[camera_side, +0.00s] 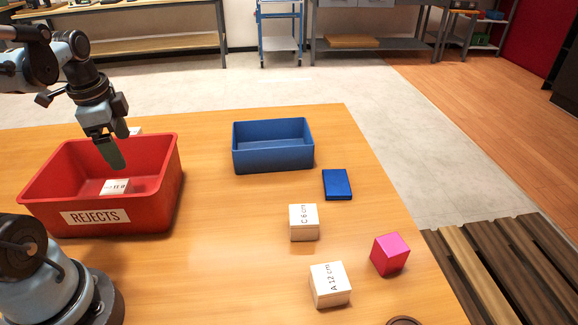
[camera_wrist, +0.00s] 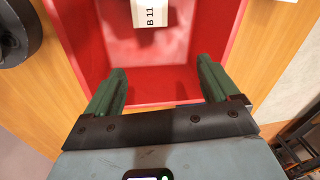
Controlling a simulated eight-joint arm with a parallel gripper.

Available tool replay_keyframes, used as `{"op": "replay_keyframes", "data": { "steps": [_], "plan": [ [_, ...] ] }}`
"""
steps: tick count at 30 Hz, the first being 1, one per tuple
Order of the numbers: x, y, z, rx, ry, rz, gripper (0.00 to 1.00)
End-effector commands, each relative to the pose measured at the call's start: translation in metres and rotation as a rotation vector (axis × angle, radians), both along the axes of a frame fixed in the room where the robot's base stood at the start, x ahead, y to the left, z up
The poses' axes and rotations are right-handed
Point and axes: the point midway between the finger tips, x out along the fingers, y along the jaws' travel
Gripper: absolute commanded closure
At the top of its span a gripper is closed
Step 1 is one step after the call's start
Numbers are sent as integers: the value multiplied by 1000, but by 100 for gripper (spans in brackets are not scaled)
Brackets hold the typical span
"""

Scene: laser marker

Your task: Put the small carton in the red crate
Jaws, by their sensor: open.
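The red crate (camera_side: 165,195), marked REJECTS, stands at the left of the table. A white carton marked B 11 (camera_side: 115,187) lies inside it on the floor; it also shows in the wrist view (camera_wrist: 150,14), ahead of my fingers. My gripper (camera_side: 118,150) is above the crate, pointing down. In the wrist view my gripper (camera_wrist: 158,82) is open, with nothing between its green fingers. A white carton marked C 6 cm (camera_side: 303,223) stands on the table right of centre. Another, marked A 12 cm (camera_side: 329,286), stands nearer the front.
A blue crate (camera_side: 273,158) stands at the back, seemingly empty. A flat blue box (camera_side: 337,184) and a pink cube (camera_side: 390,254) are on the right. A dark round thing (camera_side: 404,321) is at the front edge. The table between red crate and cartons is clear.

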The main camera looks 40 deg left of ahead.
Motion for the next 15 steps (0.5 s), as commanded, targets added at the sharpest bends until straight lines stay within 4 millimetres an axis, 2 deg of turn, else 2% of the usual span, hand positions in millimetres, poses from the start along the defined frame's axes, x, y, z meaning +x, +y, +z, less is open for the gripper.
{"op": "replay_keyframes", "data": {
  "steps": [1, 6, 12, 15],
  "plan": [
    [11, -18, -1, 10, -50, 40, 12],
    [37, -64, -3, -14, -228, 221, 12],
    [55, -120, -3, -142, -411, 407, 12],
    [59, -142, -3, -218, -470, 480, 12]
  ]
}}
